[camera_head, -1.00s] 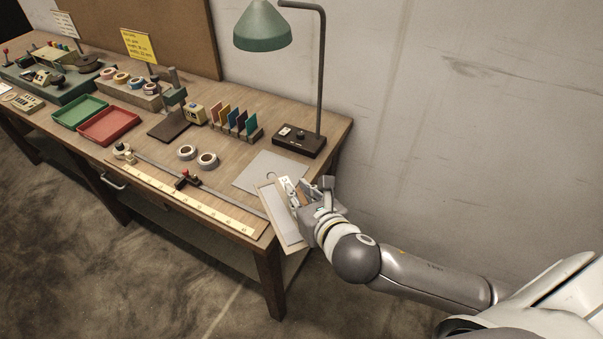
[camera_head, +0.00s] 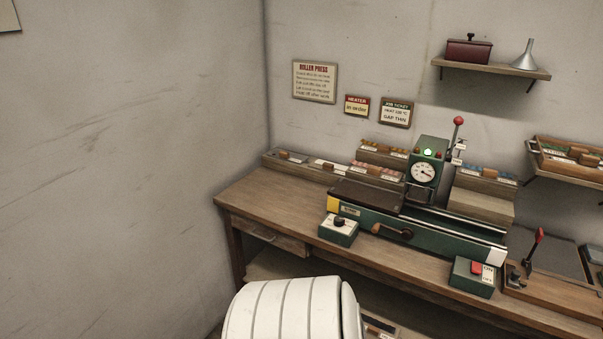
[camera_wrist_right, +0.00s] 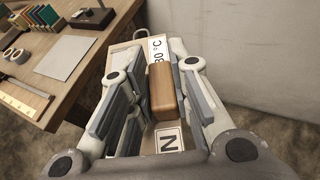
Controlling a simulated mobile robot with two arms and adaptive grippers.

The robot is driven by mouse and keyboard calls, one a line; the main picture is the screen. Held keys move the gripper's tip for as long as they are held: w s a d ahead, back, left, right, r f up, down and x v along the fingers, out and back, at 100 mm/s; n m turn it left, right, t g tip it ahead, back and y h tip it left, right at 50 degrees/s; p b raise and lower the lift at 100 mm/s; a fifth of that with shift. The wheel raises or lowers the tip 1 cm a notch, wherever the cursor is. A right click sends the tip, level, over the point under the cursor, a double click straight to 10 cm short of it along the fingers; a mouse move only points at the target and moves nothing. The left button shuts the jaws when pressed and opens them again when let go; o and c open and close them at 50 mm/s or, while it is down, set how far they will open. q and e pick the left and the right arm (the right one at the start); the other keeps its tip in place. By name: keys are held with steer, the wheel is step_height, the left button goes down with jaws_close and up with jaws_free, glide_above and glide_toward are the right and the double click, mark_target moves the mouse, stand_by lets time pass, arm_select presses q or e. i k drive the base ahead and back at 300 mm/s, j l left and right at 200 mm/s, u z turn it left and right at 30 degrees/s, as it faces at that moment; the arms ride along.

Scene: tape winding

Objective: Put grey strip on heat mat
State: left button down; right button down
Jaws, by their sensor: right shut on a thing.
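In the right wrist view my right gripper (camera_wrist_right: 155,85) is shut on the brown wooden handle (camera_wrist_right: 162,95) of a pale tray (camera_wrist_right: 119,61). Labels reading "°C" and "N" lie beside the handle. I cannot make out the grey strip now; the fingers hide much of the tray. In the head view a dark flat plate (camera_head: 364,194) lies on the left end of the green roller press (camera_head: 445,238). Another dark flat panel (camera_head: 545,252) lies farther right. I cannot tell which is the heat mat. My left gripper is not in view.
The press stands on a wooden bench (camera_head: 262,205) with clear top at its left. The other workbench (camera_wrist_right: 55,85) shows beside the tray in the wrist view.

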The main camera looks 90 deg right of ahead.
mark_target(541, 250)
steer(key=k+z, duration=0.45)
steer(key=k+l+z, duration=0.25)
steer(key=z, duration=0.25)
steer(key=k+l+z, duration=0.45)
steer(key=k+l, duration=0.3)
steer(key=k+l+z, duration=0.1)
steer(key=k+l, duration=0.15)
steer(key=l, duration=0.25)
steer(key=k+l, duration=0.3)
steer(key=l, duration=0.15)
steer(key=k+l+z, duration=0.1)
steer(key=k+l, duration=0.15)
steer(key=l, duration=0.2)
steer(key=i+l, duration=0.3)
steer(key=l, duration=0.15)
